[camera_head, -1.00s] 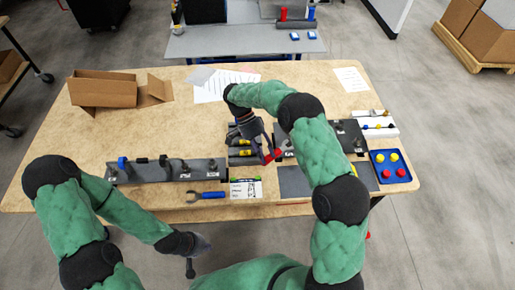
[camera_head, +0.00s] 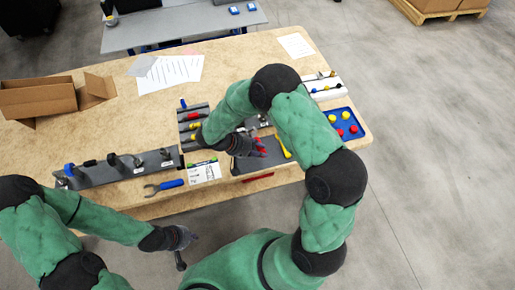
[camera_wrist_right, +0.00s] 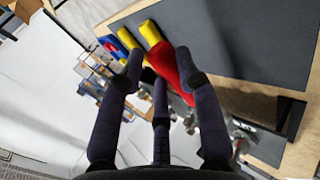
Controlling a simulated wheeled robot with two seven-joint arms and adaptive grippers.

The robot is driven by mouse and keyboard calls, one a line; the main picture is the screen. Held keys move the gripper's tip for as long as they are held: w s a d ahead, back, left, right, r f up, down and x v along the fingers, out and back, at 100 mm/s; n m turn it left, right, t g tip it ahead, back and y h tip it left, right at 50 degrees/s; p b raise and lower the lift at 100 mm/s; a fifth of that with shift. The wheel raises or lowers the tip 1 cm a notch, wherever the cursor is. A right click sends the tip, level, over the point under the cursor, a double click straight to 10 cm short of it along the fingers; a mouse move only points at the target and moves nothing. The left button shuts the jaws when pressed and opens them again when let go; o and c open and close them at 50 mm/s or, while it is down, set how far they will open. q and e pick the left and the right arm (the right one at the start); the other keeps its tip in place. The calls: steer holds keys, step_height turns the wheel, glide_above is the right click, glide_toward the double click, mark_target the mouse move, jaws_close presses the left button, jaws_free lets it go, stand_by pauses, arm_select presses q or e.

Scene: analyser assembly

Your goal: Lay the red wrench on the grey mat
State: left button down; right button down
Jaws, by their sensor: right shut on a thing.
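The red wrench (camera_wrist_right: 184,72) is between the fingers of my right gripper (camera_wrist_right: 162,82), which is shut on its red handle. In the head view my right gripper (camera_head: 252,147) is over the left part of the grey mat (camera_head: 268,159), with a bit of red showing at its fingers. The mat (camera_wrist_right: 250,40) is beyond the fingers in the right wrist view. I cannot tell whether the wrench touches it. My left gripper (camera_head: 181,250) is in front of the table, away from the wrench; its finger opening is unclear.
A yellow tool (camera_head: 283,148) lies on the mat. A blue tray (camera_head: 342,124) with yellow and red pieces is to the right. A cardboard box (camera_head: 45,97) stands far left.

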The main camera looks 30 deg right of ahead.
steer(key=shift+s+a+f+b, duration=0.1)
steer(key=shift+s+f+b, duration=0.1)
steer(key=shift+f, duration=0.35)
steer(key=shift+s+a+f+b, duration=0.1)
steer(key=shift+s+f, duration=0.05)
steer(key=shift+f, duration=0.4)
step_height(320, 180, down, 4)
steer(key=shift+d+r+b, duration=0.1)
steer(key=shift+r+b, duration=0.15)
steer(key=shift+b, duration=0.95)
steer(key=shift+w+f, duration=0.15)
steer(key=shift+f, duration=0.05)
steer(key=shift+b, duration=0.3)
